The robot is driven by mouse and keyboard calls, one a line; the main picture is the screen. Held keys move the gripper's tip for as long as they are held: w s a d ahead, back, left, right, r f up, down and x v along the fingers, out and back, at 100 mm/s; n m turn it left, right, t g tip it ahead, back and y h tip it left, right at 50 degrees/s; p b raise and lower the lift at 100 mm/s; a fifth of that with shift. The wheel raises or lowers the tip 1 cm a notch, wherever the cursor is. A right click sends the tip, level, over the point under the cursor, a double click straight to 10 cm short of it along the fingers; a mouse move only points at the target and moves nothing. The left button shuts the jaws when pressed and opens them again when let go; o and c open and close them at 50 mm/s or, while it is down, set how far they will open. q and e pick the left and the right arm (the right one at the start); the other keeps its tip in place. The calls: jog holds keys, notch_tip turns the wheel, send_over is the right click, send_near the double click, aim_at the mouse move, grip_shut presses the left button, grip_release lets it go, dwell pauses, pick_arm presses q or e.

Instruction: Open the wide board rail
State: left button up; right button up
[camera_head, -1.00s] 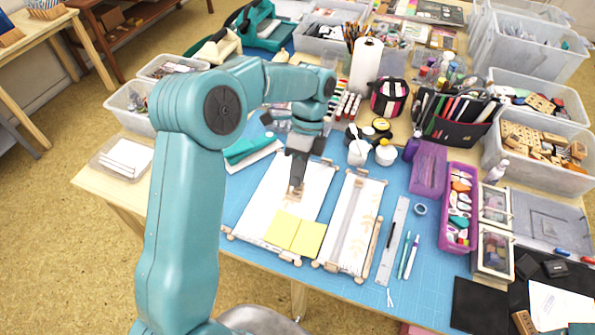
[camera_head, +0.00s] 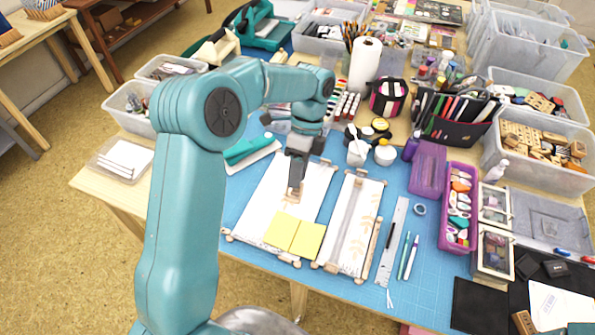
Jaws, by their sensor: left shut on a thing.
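The wide board (camera_head: 262,208) is a white sheet in a frame with small wooden knobs at its corners, lying on the blue mat. Two yellow notes (camera_head: 294,234) lie across its near end. My left gripper (camera_head: 295,194) reaches down over the middle of the wide board, just beyond the notes. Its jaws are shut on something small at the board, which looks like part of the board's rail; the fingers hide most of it. The narrow board (camera_head: 362,232), with a long rail and faint orange prints, lies just to the right. My right gripper is not in view.
A steel ruler (camera_head: 391,242) and pens (camera_head: 411,257) lie right of the narrow board. A teal-and-white tool (camera_head: 250,153) lies at the wide board's far left. White jars (camera_head: 358,152) and a paper roll (camera_head: 366,68) stand behind.

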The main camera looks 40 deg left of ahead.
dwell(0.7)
pick_arm(q)
jog(key=v, duration=1.2)
jog(key=shift+s, duration=0.15)
